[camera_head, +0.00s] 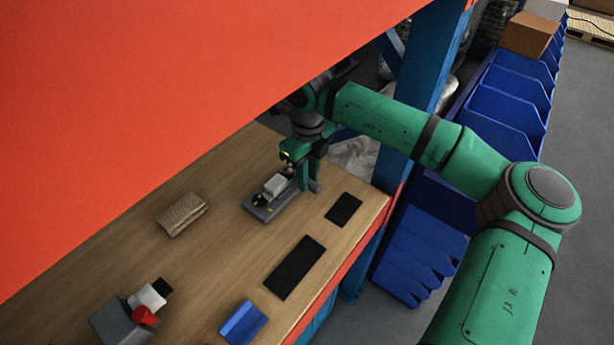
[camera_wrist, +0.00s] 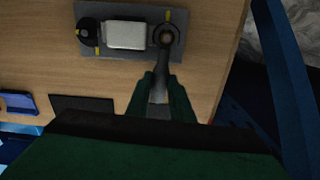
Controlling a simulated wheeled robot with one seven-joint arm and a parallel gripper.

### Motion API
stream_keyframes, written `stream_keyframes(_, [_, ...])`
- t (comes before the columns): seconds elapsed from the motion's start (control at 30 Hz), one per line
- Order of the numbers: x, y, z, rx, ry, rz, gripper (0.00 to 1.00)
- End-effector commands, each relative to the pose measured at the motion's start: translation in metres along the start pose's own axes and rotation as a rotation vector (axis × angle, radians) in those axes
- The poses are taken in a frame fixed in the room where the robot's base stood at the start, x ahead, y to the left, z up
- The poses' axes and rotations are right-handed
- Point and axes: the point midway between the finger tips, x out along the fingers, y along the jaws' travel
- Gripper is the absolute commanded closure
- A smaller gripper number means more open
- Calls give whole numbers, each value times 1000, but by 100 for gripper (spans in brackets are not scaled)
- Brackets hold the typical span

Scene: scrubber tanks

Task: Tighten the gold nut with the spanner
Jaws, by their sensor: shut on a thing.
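My gripper (camera_wrist: 160,92) is shut on the grey spanner (camera_wrist: 161,75), which extends forward from between the fingers. The spanner's ring end lies over the right end of a grey plate (camera_wrist: 120,12). A small brownish centre shows inside the ring; I cannot tell whether it is the gold nut or how the ring sits on it. A white block (camera_wrist: 126,34) is in the plate's middle, and a dark round fitting (camera_wrist: 88,36) is at its left. In the head view my gripper (camera_head: 304,182) is at the right end of the plate (camera_head: 259,211).
The wooden bench (camera_head: 230,185) carries a tan block (camera_head: 182,213), black mats (camera_head: 295,267) (camera_head: 344,209), a blue bin (camera_head: 243,323) and a grey device with a red part (camera_head: 144,316). A blue post (camera_head: 425,80) stands right of the plate. An orange panel (camera_head: 140,110) hangs over the left.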

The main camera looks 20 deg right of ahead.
Motion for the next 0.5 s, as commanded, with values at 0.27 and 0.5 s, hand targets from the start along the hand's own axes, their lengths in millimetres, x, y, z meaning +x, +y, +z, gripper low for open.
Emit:
stream_keyframes(0.27, [-2,0,0,0,0,0,100])
stream_keyframes(0.5, [-7,0,0,0,0,0,100])
